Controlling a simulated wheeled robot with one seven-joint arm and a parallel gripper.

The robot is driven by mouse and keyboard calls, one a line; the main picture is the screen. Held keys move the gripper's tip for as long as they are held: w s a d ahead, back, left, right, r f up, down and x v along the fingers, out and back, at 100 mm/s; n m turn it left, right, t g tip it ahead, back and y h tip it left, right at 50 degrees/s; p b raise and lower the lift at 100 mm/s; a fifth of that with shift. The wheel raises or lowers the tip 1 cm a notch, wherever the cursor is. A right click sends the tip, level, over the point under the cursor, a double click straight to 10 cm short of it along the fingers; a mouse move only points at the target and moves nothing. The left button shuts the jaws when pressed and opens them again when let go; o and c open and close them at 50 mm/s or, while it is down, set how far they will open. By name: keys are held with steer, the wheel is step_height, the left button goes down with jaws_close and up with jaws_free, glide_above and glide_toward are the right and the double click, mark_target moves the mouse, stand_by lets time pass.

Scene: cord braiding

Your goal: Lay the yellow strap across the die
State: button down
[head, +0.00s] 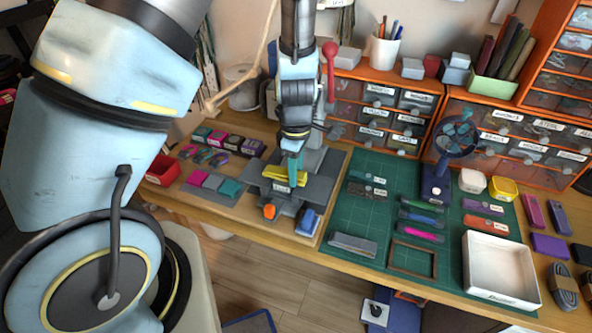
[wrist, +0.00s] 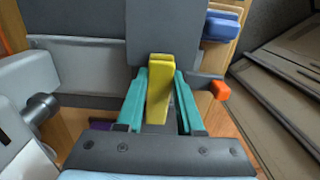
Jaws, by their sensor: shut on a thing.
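The yellow strap (head: 284,175) is above the grey fixture on the bench. It shows end-on in the wrist view (wrist: 158,88), between my two teal fingers. My gripper (head: 296,167) is shut on the strap, with one finger on each side of it in the wrist view (wrist: 163,80). The grey fixture (head: 285,191), where the die appears to be, lies under and around the strap. A dark grey block (wrist: 162,35) stands just beyond the strap in the wrist view. I cannot tell whether the strap touches the die.
An orange knob (head: 269,211) and a blue block (head: 308,222) are at the fixture's front. Pink, grey and teal straps (head: 213,183) lie on a tray to the left. A green mat (head: 350,213) with tools and a white tray (head: 500,270) is to the right.

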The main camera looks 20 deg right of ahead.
steer(key=shift+f, duration=0.1)
steer(key=shift+c, duration=2.3)
jaws_free()
step_height(320, 180, up, 11)
steer(key=w+a+r+m, duration=0.1)
steer(key=a+r+m, duration=0.1)
steer(key=a, duration=0.7)
steer(key=w+a+r+m+t, duration=0.1)
steer(key=a+r+m, duration=0.1)
steer(key=a+m, duration=0.3)
steer(key=w+a+r+m, duration=0.1)
steer(key=a+r+m, duration=0.2)
steer(key=a, duration=1)
steer(key=shift+a+m+t, duration=0.2)
steer(key=shift+m+t, duration=0.1)
